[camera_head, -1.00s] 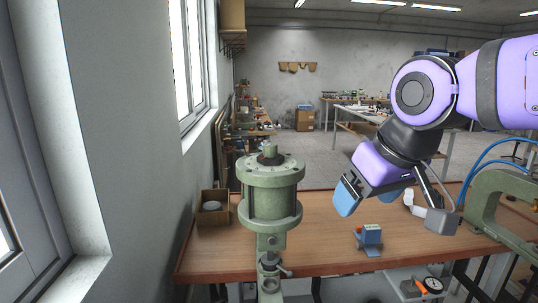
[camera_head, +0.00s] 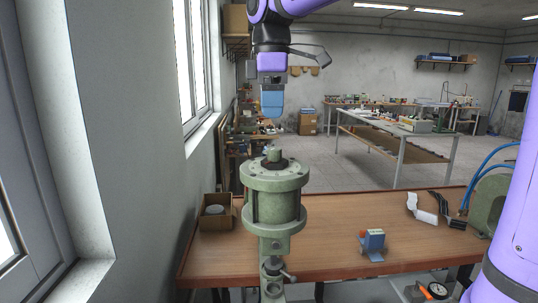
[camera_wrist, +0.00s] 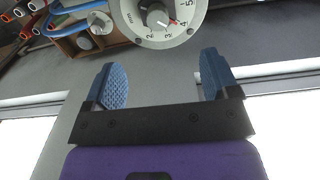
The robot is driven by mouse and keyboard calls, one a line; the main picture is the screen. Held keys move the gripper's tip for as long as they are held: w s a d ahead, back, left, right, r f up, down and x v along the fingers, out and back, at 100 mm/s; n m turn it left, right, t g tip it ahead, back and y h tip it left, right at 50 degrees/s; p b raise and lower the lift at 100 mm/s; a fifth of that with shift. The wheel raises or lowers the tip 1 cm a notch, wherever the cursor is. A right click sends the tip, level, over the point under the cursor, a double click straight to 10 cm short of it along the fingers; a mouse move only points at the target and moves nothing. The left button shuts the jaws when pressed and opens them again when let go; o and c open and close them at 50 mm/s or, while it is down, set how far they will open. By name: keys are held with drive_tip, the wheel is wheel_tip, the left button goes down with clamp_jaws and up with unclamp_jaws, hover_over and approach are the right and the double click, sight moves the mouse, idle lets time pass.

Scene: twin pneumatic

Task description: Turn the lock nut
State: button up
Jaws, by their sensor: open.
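The green press (camera_head: 273,205) stands upright at the front edge of the bench. A dark ring (camera_head: 274,162), which looks like the lock nut, sits around a short green post on its top. My gripper (camera_head: 272,112) points down above the post, apart from it, with its blue fingers overlapping side-on. In the wrist view my two blue fingers (camera_wrist: 158,62) are spread with nothing between them. A round pale face (camera_wrist: 165,30) with numbers and a central knob shows beyond them at the top edge, partly cut off. It seems to be the press top.
A cardboard box (camera_head: 217,223) stands left of the press beside the wall and window. A small blue device (camera_head: 372,241) and a white item (camera_head: 421,209) lie on the bench (camera_head: 330,255) to the right. The bench between is mostly clear.

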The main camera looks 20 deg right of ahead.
sight(270, 148)
drive_tip(key=shift+w+a, duration=0.1)
drive_tip(key=shift+w, duration=0.05)
drive_tip(key=shift+f, duration=0.3)
wheel_tip(270, 148, down, 10)
drive_tip(key=shift+f, duration=0.1)
drive_tip(key=c, duration=0.9)
